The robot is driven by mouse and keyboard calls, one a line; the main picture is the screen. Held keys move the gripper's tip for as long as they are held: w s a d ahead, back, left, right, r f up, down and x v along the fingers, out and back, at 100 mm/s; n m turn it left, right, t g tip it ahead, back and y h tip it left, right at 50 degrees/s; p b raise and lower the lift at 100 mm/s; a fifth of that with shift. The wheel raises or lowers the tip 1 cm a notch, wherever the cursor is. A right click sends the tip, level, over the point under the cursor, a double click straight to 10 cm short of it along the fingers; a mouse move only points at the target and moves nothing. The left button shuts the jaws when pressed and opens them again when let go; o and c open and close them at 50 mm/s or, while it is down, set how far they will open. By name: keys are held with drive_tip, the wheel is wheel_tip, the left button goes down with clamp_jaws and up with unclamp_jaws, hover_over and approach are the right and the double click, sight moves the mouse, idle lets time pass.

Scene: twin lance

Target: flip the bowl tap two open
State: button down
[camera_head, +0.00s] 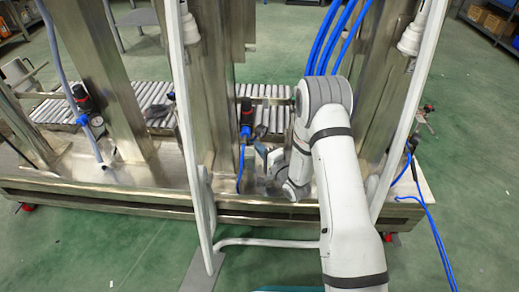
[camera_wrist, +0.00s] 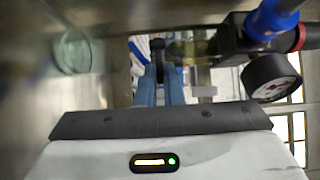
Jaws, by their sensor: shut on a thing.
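My gripper (camera_head: 267,158) is at the middle air unit (camera_head: 246,118), low beside the steel post in the head view. In the wrist view its two blue-grey fingers (camera_wrist: 160,76) point away from me and are shut on a small dark piece (camera_wrist: 157,47), which looks like the bowl tap. A clear, yellowish bowl (camera_wrist: 190,48) lies just right of it. The unit's dark body, blue fitting (camera_wrist: 268,20) and round gauge (camera_wrist: 272,78) are further right. The fingers hide most of the tap, so I cannot tell its lever angle.
A second air unit (camera_head: 82,98) with a gauge stands at the left. Steel posts (camera_head: 212,80) and white upright tubes (camera_head: 190,150) stand close around my arm. A roller conveyor (camera_head: 155,98) runs behind. A blurred round glass-like thing (camera_wrist: 72,52) is left in the wrist view. The green floor in front is mostly clear.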

drive_tip(key=shift+w, duration=0.1)
drive_tip(key=shift+w+d+n+g+y, duration=0.15)
drive_tip(key=shift+w+n+g+y, duration=0.1)
drive_tip(key=shift+n+g+y, duration=0.65)
drive_tip(key=c, duration=1.6)
unclamp_jaws()
drive_tip(key=shift+o, duration=0.2)
drive_tip(key=p+v, duration=0.2)
drive_tip(key=v, duration=0.5)
drive_tip(key=shift+s+d, duration=0.25)
drive_tip(key=shift+s, duration=0.05)
